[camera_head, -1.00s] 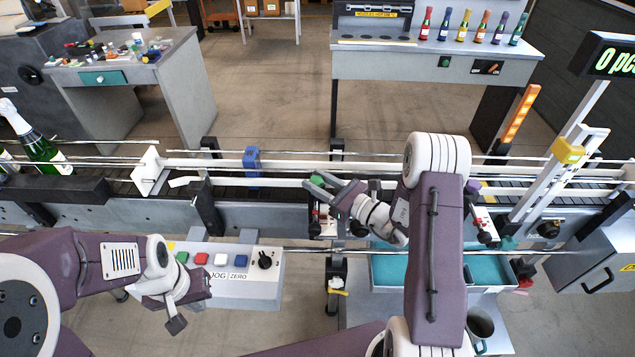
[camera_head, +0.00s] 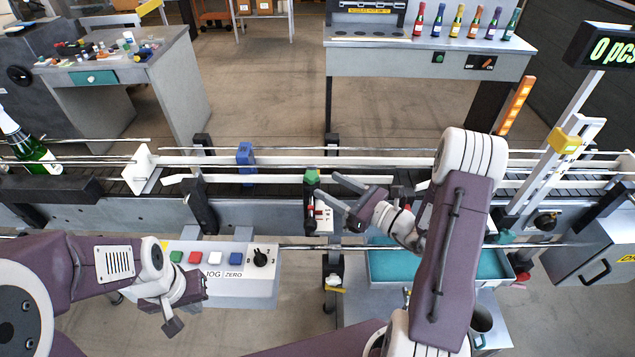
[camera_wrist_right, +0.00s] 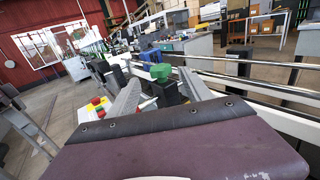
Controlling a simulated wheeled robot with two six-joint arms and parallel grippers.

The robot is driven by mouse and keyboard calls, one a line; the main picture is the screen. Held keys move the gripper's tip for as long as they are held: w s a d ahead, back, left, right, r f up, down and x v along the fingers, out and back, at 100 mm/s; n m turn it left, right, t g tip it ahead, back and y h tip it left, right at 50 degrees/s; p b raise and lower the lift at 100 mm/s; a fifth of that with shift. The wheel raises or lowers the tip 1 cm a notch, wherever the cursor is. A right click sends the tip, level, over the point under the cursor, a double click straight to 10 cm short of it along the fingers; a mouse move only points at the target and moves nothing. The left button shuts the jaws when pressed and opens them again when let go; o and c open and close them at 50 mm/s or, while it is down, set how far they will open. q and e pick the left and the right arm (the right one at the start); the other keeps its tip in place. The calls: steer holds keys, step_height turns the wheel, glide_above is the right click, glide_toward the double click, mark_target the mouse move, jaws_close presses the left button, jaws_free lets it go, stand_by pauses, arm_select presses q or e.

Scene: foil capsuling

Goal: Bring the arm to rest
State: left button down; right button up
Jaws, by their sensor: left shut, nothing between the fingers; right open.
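My right arm reaches in from the lower right in the head view. Its gripper (camera_head: 342,202) is open and empty, close to the conveyor's near rail, just right of a dark post with a green top (camera_head: 312,175). In the right wrist view the two spread fingers (camera_wrist_right: 160,98) show with the green-topped post beyond and between them. My left gripper (camera_head: 176,312) is shut and empty, in front of the button box (camera_head: 222,285) at the lower left.
The conveyor (camera_head: 260,212) with its rails runs across the middle. A green bottle (camera_head: 30,150) stands at its left end. A teal tray (camera_head: 440,265) lies below my right arm. A counter display post (camera_head: 560,150) stands at the right. Small bottles line the back bench (camera_head: 430,60).

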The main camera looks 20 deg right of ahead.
steer(key=shift+v, duration=1.2)
